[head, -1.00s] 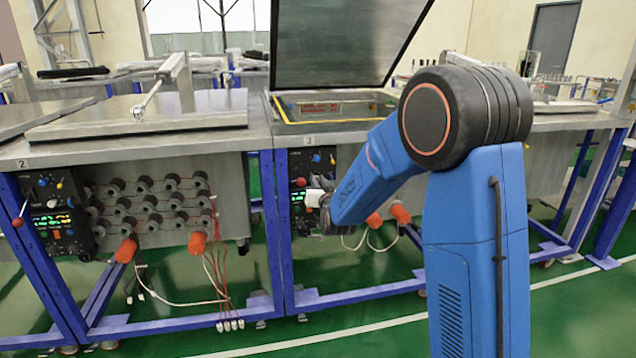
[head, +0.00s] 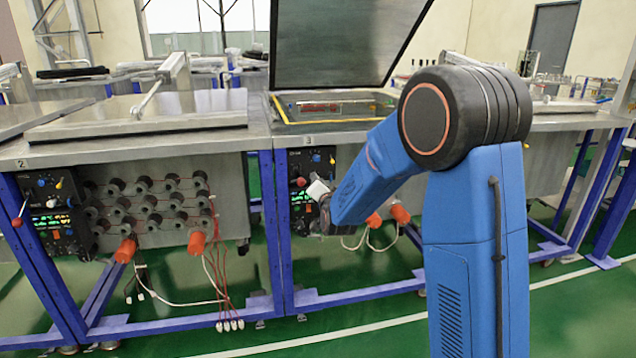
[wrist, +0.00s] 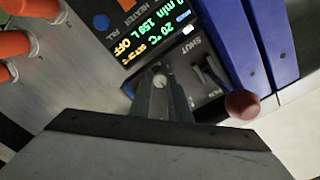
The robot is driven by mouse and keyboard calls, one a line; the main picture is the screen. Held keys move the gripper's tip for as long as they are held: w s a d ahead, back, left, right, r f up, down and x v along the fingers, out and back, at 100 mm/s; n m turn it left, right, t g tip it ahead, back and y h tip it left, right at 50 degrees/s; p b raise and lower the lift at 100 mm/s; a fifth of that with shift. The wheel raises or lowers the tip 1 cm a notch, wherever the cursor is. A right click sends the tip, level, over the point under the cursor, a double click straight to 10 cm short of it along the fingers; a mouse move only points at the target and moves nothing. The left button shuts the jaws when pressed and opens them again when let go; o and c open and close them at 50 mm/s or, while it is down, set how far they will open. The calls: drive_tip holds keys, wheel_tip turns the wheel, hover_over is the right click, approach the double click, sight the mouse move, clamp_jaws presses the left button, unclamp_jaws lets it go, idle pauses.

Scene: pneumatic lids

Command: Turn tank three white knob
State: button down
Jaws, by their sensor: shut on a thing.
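Tank three (head: 345,127) is the one marked 3, with its lid (head: 340,45) raised. Its black control panel (head: 300,160) is on the front, left of my arm. My gripper (head: 316,196) is at this panel, its fingertips partly hidden in the head view. In the wrist view my gripper (wrist: 160,82) is shut at the panel face, below the lit display (wrist: 160,35). A small pale round part, apparently the white knob (wrist: 160,80), shows between the fingertips; most of it is hidden. A red ball-ended lever (wrist: 242,104) stands to the right, near the word SHUT.
Blue frame posts (wrist: 262,35) stand close to the panel's right in the wrist view. Orange plugs (wrist: 12,45) stick out at the left. Tank two's panel (head: 50,210) is at the far left. The green floor in front is clear.

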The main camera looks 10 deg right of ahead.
idle(0.4)
drive_tip(key=c, duration=1.7)
unclamp_jaws()
drive_tip(key=shift+o, duration=0.2)
drive_tip(key=s, duration=1.7)
drive_tip(key=shift+s, duration=0.25)
drive_tip(key=s+d+n+g, duration=0.2)
drive_tip(key=s+n+g, duration=0.1)
drive_tip(key=s, duration=1)
drive_tip(key=s+d+f+n+g, duration=0.1)
drive_tip(key=s+g, duration=0.4)
drive_tip(key=s, duration=0.8)
drive_tip(key=s+d+f+n+g, duration=0.1)
drive_tip(key=s+d+n+g, duration=0.3)
drive_tip(key=s, duration=0.9)
drive_tip(key=shift+f+n+g, duration=0.2)
drive_tip(key=shift+n+g, duration=0.2)
drive_tip(key=shift+g, duration=0.2)
